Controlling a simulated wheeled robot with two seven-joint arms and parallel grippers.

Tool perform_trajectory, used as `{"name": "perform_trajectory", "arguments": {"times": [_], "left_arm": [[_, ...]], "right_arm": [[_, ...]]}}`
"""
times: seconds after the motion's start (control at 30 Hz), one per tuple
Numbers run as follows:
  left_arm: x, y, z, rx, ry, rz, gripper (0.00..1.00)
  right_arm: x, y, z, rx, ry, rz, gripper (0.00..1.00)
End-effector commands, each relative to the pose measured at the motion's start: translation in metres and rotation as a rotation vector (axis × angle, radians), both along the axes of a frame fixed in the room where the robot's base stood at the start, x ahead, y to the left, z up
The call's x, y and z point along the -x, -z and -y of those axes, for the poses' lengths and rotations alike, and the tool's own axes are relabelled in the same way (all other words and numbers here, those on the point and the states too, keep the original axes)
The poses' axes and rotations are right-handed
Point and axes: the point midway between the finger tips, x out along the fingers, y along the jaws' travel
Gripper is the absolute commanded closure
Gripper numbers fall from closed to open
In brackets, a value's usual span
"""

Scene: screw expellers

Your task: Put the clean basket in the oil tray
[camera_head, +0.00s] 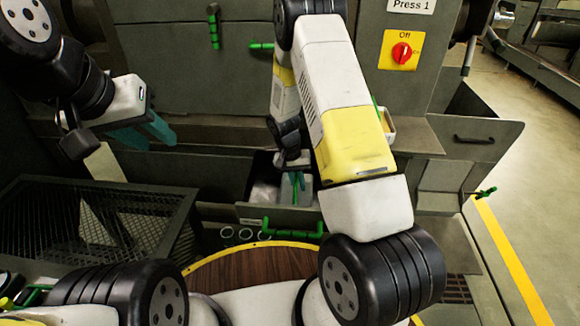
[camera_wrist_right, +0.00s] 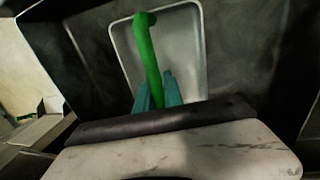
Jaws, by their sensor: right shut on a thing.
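My right gripper (camera_head: 294,188) reaches down into an open grey drawer-like tray (camera_head: 300,215) at the machine's front, which may be the oil tray. In the right wrist view its teal fingers (camera_wrist_right: 158,90) are shut on a green handle (camera_wrist_right: 148,50). A pale grey, round-cornered pan or basket (camera_wrist_right: 190,45) shows behind the handle; whether they are joined is unclear. A pale patch inside the tray (camera_head: 265,192) shows in the head view, partly hidden by my arm. My left gripper (camera_head: 160,143) is open and empty, above and left of the tray.
A dark mesh-walled bin (camera_head: 95,225) stands at the left. A round wooden top with a yellow rim (camera_head: 255,267) is in front of the tray. The press panel has a red switch (camera_head: 402,52). An open grey chute (camera_head: 475,135) juts out at the right, beside clear floor.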

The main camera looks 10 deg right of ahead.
Motion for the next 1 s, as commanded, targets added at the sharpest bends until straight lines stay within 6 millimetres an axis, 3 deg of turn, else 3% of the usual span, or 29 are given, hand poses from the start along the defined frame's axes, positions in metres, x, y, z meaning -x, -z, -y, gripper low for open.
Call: {"name": "perform_trajectory", "arguments": {"times": [0.37, 0.4, 0.5, 0.83, 1.0], "left_arm": [[0.0, 0.0, 0.0, 0.0, 0.0, 0.0, 0.64], [0.0, 0.0, 0.0, 0.0, 0.0, 0.0, 0.64], [0.0, 0.0, 0.0, 0.0, 0.0, 0.0, 0.64], [0.0, 0.0, 0.0, 0.0, 0.0, 0.0, 0.64], [0.0, 0.0, 0.0, 0.0, 0.0, 0.0, 0.64]], "right_arm": [[0.0, 0.007, 0.0, 0.0, 0.0, 0.001, 1.0], [0.0, 0.006, 0.0, 0.0, 0.0, 0.001, 0.82], [0.0, 0.006, 0.0, 0.0, 0.0, 0.001, 0.66], [0.0, 0.004, 0.0, 0.0, 0.0, 0.001, 0.66], [-0.002, -0.015, -0.004, 0.0, -0.001, 0.004, 0.66]]}}
